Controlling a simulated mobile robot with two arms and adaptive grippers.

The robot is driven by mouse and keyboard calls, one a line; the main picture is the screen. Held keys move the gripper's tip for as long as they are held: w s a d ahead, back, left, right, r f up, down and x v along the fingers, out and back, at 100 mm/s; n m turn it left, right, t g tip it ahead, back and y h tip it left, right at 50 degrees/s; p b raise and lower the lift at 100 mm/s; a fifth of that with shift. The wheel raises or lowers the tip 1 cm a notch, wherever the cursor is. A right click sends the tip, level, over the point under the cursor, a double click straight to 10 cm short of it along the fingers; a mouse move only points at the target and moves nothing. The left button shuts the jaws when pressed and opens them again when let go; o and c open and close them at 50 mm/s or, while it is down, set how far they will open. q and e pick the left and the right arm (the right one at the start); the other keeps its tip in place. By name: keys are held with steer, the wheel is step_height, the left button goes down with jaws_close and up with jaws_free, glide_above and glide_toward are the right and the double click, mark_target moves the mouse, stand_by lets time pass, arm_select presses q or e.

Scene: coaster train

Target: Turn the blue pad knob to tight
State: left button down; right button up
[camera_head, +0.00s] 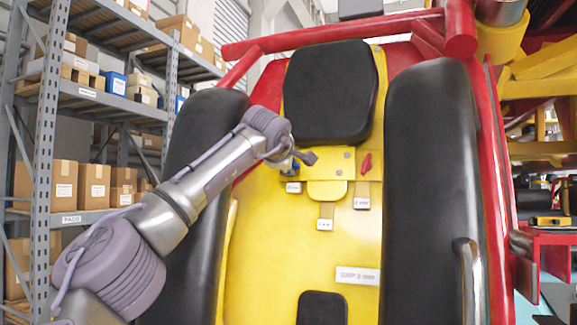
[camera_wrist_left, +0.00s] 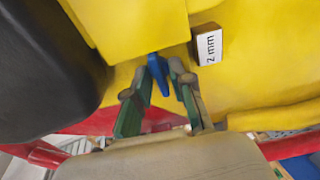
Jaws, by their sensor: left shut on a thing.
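The blue pad knob (camera_wrist_left: 157,76) shows in the left wrist view on the yellow panel, between the two fingertips of my left gripper (camera_wrist_left: 159,70). The gripper is shut on the knob, with its green-lined fingers on either side. A red knob (camera_head: 366,163) sits to the right on the same yellow plate (camera_head: 341,160). My right gripper is not in view.
A "2 mm" tag (camera_wrist_left: 207,44) is beside the blue knob. A "GAP 2 mm" sign (camera_head: 357,275) is lower on the yellow back. Black side pads (camera_head: 432,180) and a black headrest (camera_head: 332,90) flank the panel. Shelves with boxes (camera_head: 80,90) stand at left.

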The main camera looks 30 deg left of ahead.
arm_select(q)
steer(key=shift+f, duration=0.1)
steer(key=c, duration=1.3)
jaws_free()
steer(key=shift+o, duration=0.2)
steer(key=v, duration=1.2)
steer(key=shift+s+d, duration=0.1)
steer(key=shift+s, duration=0.05)
